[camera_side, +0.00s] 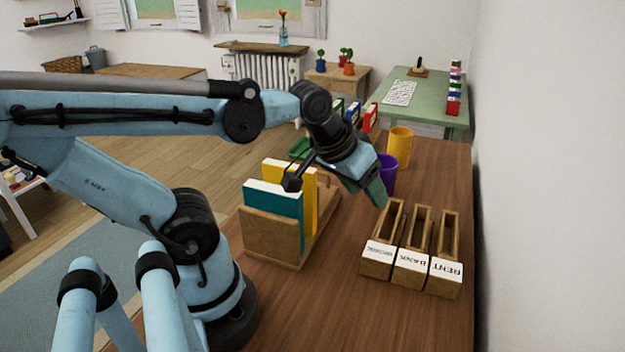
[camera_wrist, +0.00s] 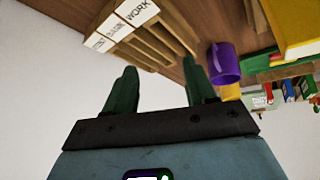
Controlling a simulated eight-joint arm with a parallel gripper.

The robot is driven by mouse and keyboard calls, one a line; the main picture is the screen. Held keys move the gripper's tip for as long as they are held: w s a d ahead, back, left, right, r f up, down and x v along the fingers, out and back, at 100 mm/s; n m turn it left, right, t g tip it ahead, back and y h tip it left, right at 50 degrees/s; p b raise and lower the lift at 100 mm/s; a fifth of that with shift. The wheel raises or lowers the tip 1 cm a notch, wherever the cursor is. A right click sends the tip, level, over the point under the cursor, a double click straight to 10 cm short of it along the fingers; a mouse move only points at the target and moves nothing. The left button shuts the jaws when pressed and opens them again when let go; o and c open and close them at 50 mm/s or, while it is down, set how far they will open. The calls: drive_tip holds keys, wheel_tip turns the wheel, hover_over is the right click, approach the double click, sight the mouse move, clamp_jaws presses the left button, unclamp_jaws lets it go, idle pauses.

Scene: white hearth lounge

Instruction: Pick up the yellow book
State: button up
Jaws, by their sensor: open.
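The yellow book (camera_side: 303,190) stands upright in a wooden book holder (camera_side: 268,240), beside a teal book (camera_side: 273,211), in the side view. It also shows at the upper right of the wrist view (camera_wrist: 293,22). My gripper (camera_side: 376,190) is to the right of the books, above the table and near the wooden boxes. In the wrist view its two green fingers (camera_wrist: 160,92) are spread apart with nothing between them. Part of the yellow book is hidden behind the teal book and my wrist.
Three labelled wooden boxes (camera_side: 410,268) stand right of the gripper. A purple mug (camera_side: 389,172) and a yellow cup (camera_side: 400,147) stand behind it. More books (camera_side: 371,117) stand farther back. The brown table (camera_side: 345,310) is clear in front, with a white wall at right.

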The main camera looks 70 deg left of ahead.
drive_tip(key=s+a+r+n+g, duration=0.3)
drive_tip(key=a+r+n, duration=0.2)
drive_tip(key=a+n, duration=0.5)
drive_tip(key=n+g, duration=0.3)
drive_tip(key=n, duration=1.1)
approach(289, 165)
drive_tip(key=shift+h, duration=0.3)
drive_tip(key=f, duration=0.5)
drive_tip(key=shift+s+a+f, duration=0.15)
drive_tip(key=shift+s+a, duration=0.05)
drive_tip(key=shift+a, duration=0.05)
drive_tip(key=shift+w+f, duration=0.15)
drive_tip(key=shift+f, duration=1.1)
drive_tip(key=shift+w+f, duration=0.15)
drive_tip(key=shift+f, duration=1.15)
clamp_jaws()
